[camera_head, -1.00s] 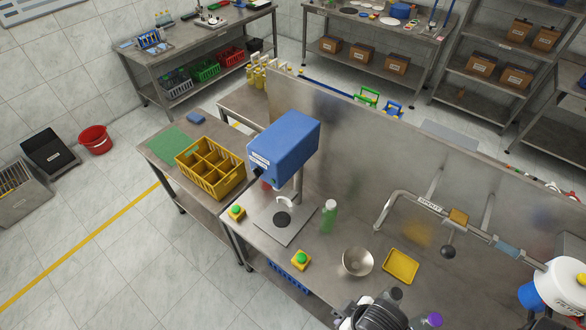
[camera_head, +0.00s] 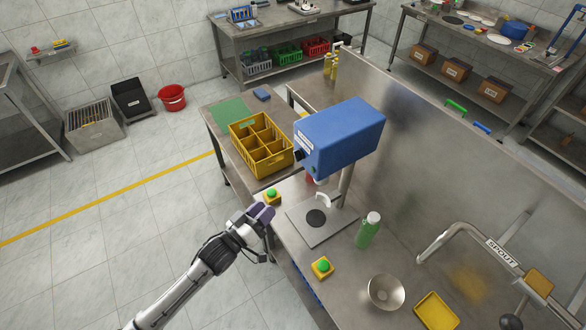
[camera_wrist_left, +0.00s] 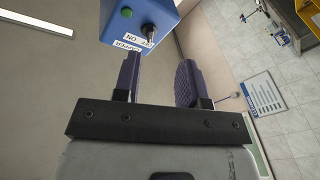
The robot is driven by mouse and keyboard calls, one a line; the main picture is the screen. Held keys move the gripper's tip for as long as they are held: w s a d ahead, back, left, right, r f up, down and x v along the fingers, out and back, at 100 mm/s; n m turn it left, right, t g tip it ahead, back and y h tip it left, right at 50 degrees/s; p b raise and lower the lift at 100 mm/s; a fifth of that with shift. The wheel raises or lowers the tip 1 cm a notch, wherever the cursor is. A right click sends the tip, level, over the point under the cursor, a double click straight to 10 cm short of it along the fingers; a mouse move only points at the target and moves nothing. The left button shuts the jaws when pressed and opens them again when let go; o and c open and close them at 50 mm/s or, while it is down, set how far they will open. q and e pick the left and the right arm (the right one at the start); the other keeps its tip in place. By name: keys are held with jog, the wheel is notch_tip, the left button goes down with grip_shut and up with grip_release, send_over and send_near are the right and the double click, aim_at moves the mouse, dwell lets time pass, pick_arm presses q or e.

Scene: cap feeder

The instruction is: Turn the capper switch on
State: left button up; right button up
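The capper is a blue box (camera_head: 340,135) on a post above a grey plate on the steel bench. Its front end carries a small dark switch (camera_head: 299,155). In the left wrist view the blue box (camera_wrist_left: 125,27) shows at the top, with a metal-tipped switch (camera_wrist_left: 149,31), a green round part (camera_wrist_left: 127,12) and white labels. My left gripper (camera_head: 264,212) is in front of and below the box, apart from it. Its two purple fingers (camera_wrist_left: 158,80) are spread with nothing between them. The switch's setting cannot be told. My right gripper is out of view.
A yellow divided crate (camera_head: 262,147) stands left of the capper. Green buttons on yellow bases (camera_head: 272,196) (camera_head: 322,267), a green bottle (camera_head: 368,230), a metal bowl (camera_head: 386,292) and a yellow tray (camera_head: 437,312) are on the bench. A tall panel runs behind.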

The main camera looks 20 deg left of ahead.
aim_at(295, 156)
pick_arm(q)
jog(key=w+d+r+h, duration=0.1)
jog(key=w+r, duration=0.1)
jog(key=w, duration=0.3)
jog(key=w+d+r+t+h, duration=0.1)
jog(key=w+r, duration=0.1)
jog(key=w, duration=0.3)
jog(key=w+d+r+t+p, duration=0.1)
jog(key=w+r, duration=0.1)
jog(key=w, duration=0.2)
jog(key=shift+w+r+h, duration=0.3)
jog(key=shift+w+h, duration=0.1)
jog(key=shift+c, duration=0.3)
grip_shut()
